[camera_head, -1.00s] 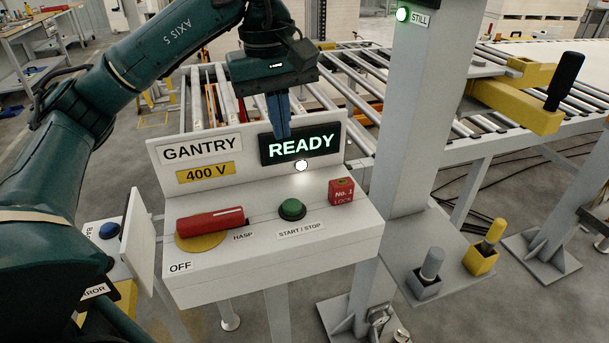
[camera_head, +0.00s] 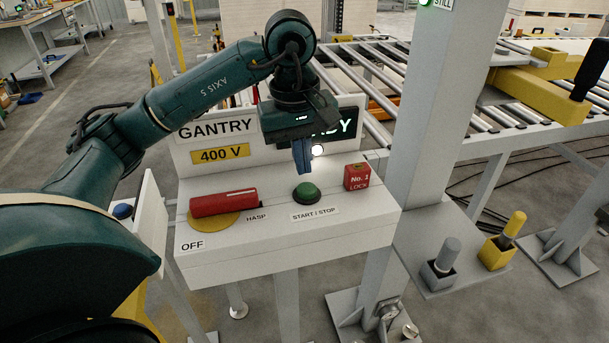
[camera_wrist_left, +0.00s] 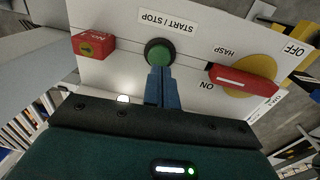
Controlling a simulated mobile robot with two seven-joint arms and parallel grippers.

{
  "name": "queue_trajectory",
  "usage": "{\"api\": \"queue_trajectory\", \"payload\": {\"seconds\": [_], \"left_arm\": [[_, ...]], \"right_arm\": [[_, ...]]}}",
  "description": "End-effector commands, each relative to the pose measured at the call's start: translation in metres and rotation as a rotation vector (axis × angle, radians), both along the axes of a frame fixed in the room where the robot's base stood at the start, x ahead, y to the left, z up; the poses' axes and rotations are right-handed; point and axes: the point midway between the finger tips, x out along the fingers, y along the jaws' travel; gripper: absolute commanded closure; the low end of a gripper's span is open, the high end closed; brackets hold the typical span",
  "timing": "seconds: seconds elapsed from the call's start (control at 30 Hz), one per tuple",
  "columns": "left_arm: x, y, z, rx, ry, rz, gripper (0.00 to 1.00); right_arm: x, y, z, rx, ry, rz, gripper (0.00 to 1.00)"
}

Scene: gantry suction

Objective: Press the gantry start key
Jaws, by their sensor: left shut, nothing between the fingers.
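The green START / STOP key (camera_head: 306,192) sits on the sloped top of the grey GANTRY control box (camera_head: 290,240). It also shows in the left wrist view (camera_wrist_left: 158,53), just beyond my fingertips. My left gripper (camera_head: 303,172) points down with its blue fingers shut and empty, close above the key's far side. In the left wrist view the fingertips (camera_wrist_left: 160,68) overlap the key's near edge; I cannot tell if they touch. The READY display (camera_head: 345,125) is lit and partly hidden behind my gripper. My right gripper is not in view.
A red rotary handle (camera_head: 224,202) on a yellow disc lies left of the key. A red lock block (camera_head: 357,177) stands to its right. A grey post (camera_head: 425,110) rises right of the box, with a roller conveyor (camera_head: 490,110) behind.

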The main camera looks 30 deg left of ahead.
Motion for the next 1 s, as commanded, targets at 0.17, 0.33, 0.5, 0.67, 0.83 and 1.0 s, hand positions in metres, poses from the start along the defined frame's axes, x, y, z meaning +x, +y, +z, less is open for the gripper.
{"api": "queue_trajectory", "payload": {"seconds": [0.17, 0.33, 0.5, 0.67, 0.83, 1.0], "left_arm": [[0.001, -0.001, -0.023, 0.000, 0.003, -0.001, 1.00], [0.002, -0.002, -0.033, -0.001, 0.001, -0.001, 1.00], [0.003, -0.002, -0.034, -0.001, -0.001, -0.001, 1.00], [0.003, -0.002, -0.034, -0.001, -0.001, -0.001, 1.00], [0.003, -0.002, -0.047, 0.000, 0.000, -0.001, 1.00], [0.003, -0.002, -0.060, 0.001, 0.003, -0.001, 1.00]], "right_arm": [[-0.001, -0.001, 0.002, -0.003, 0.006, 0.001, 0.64], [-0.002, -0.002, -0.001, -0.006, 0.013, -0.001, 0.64], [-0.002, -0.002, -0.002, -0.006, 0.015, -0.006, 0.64], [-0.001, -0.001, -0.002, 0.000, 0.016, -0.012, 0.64], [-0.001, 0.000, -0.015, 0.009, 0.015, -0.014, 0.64], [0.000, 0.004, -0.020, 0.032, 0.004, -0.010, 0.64]]}}
